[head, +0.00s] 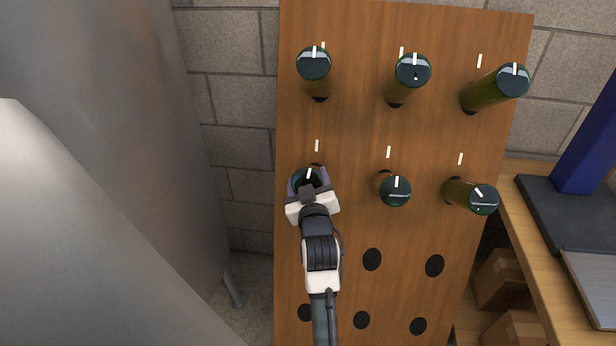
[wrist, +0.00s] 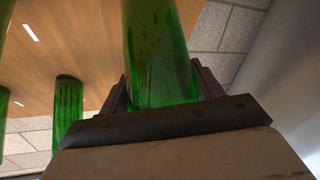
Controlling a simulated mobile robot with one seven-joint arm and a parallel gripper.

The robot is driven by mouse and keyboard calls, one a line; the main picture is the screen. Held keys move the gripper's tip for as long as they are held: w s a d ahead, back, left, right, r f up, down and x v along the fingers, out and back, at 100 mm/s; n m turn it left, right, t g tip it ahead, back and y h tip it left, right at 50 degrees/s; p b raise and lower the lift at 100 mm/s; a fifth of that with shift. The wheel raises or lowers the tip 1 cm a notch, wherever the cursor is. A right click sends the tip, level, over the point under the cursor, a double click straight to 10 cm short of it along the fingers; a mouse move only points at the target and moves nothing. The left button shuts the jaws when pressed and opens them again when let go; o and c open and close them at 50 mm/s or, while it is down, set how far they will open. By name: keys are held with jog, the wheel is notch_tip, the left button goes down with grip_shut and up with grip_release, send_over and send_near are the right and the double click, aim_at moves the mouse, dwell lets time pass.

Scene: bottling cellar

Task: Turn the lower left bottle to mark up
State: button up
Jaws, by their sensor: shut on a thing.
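The lower left bottle (head: 312,174) sits in the wooden rack board, in the left column of the second row. Its dark base faces the camera, and a white mark on it points up, tilted slightly right. My gripper (head: 309,184) is shut around this bottle, with a jaw on each side. In the wrist view the green glass bottle (wrist: 160,60) stands between the jaws (wrist: 163,95). A white reference mark (head: 317,146) is on the board above it. The arm hides part of the bottle's lower side.
Other bottles stick out of the board (head: 345,130): lower middle (head: 396,190), lower right (head: 478,198), and three along the top, including the upper left (head: 314,64). Empty holes lie below. A large grey tank (head: 130,130) stands left, a bench (head: 555,250) right.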

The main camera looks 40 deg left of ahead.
jog(key=shift+n+g+y+b, duration=0.35)
jog(key=shift+n+g, duration=0.35)
jog(key=shift+n, duration=0.4)
jog(key=o, duration=1)
jog(key=shift+s+d, duration=0.1)
jog(key=shift+d, duration=0.05)
